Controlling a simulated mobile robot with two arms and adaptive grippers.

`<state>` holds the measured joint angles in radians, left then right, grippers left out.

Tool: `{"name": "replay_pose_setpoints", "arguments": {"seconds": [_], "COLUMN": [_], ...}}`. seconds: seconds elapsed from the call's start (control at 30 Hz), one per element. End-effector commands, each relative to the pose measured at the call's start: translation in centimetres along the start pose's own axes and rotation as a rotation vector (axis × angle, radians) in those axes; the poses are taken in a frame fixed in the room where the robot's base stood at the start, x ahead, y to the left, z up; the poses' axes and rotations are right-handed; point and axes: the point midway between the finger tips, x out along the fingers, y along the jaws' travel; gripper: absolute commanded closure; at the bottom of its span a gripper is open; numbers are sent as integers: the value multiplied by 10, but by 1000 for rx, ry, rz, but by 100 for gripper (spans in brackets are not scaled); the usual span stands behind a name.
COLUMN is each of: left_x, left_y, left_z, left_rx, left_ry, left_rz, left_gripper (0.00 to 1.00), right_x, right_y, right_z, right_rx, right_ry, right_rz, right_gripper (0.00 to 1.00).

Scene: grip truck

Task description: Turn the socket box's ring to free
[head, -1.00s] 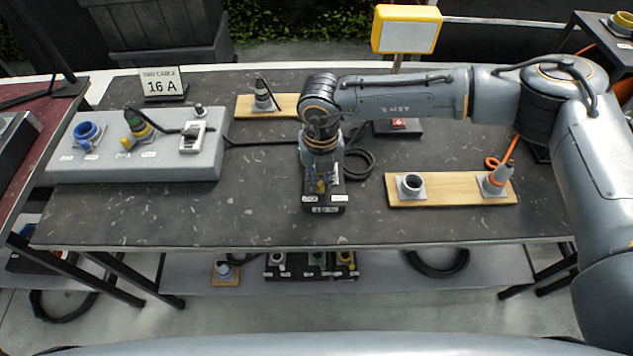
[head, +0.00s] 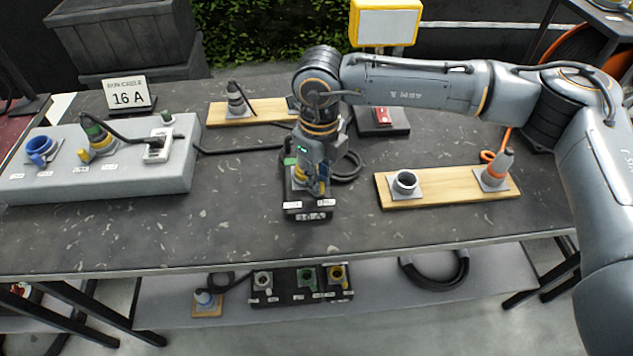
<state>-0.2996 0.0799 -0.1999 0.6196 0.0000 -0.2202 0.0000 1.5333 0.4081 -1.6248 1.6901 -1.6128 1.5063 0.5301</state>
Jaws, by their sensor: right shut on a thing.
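The ring is mostly hidden by the fingers. A bit of yellow (head: 298,176) shows beside the fingers. I cannot read which mark the ring points at. My left gripper is not in view.
A grey panel (head: 160,185) with a blue socket, a plugged connector and a switch is at left. Wooden boards (head: 440,190) with sockets lie at right and at the back. A black cable lies behind the box. The table's front is clear.

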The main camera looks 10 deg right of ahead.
Motion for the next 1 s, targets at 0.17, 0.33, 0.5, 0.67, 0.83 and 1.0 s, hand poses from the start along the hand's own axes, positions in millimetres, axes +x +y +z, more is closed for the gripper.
{"name": "replay_pose_setpoints", "arguments": {"seconds": [0.17,0.33,0.5,0.67,0.83,1.0], "left_x": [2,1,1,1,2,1], "left_y": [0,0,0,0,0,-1], "left_z": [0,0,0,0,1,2], "left_rx": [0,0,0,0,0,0], "left_ry": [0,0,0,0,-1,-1], "left_rz": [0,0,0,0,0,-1], "left_gripper": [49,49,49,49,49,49], "right_x": [-1,-1,-1,-1,-1,-10], "right_y": [-1,-1,-1,-1,-1,-1], "right_z": [0,0,0,0,0,1], "right_rx": [-12,-13,-12,-12,-12,-12], "right_ry": [-2,-2,-2,-2,-1,-3], "right_rz": [-2,-1,-1,-1,-1,-2], "right_gripper": [100,100,76,61,61,61]}}
